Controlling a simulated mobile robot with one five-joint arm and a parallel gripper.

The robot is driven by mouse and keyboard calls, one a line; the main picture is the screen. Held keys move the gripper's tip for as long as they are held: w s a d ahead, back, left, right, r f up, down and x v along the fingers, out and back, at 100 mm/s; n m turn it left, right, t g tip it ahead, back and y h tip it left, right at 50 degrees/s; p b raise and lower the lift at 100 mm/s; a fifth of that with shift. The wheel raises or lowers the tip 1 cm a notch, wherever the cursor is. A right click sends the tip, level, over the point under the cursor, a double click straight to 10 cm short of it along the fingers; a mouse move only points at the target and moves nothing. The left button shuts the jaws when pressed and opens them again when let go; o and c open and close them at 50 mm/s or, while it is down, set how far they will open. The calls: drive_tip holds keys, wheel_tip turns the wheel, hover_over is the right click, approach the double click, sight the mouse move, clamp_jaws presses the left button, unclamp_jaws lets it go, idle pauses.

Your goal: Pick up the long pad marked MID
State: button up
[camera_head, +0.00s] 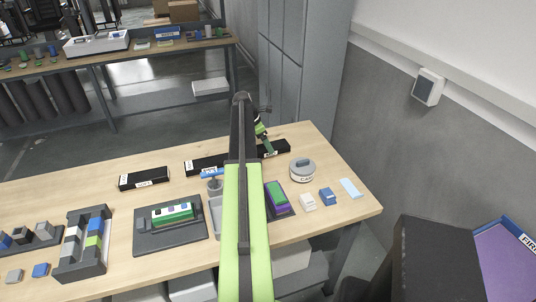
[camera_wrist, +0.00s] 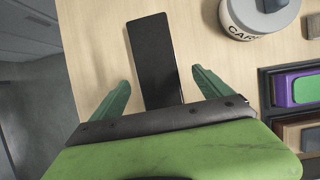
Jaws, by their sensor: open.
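A long black pad (camera_wrist: 153,58) lies on the wooden table in the wrist view, between and beyond the two green fingers of my gripper (camera_wrist: 161,76). My gripper is open and touches nothing I can make out; its height above the pad is hard to tell. In the head view this pad (camera_head: 279,147) lies at the table's far edge, partly hidden by my gripper (camera_head: 267,147). Two other long black pads with small white labels lie to the left, one in the middle (camera_head: 198,164) and one farther left (camera_head: 143,178). The labels are too small to read, so I cannot tell which is MID.
A round grey-and-white container (camera_head: 302,171) stands right of the pad; it also shows in the wrist view (camera_wrist: 255,20). A dark tray with a purple and green block (camera_head: 276,194) is nearer. A dark tray (camera_head: 170,239) and small blocks stand on the table. A wall is at right.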

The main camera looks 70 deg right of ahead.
drive_tip(key=b+x, duration=0.2)
drive_tip(key=x, duration=0.1)
drive_tip(key=b+x, duration=0.1)
drive_tip(key=shift+w+d+f+b, duration=0.15)
drive_tip(key=shift+w+f+b, duration=0.1)
drive_tip(key=shift+f+b, duration=0.15)
drive_tip(key=shift+r, duration=0.15)
drive_tip(key=shift+c, duration=0.3)
clamp_jaws()
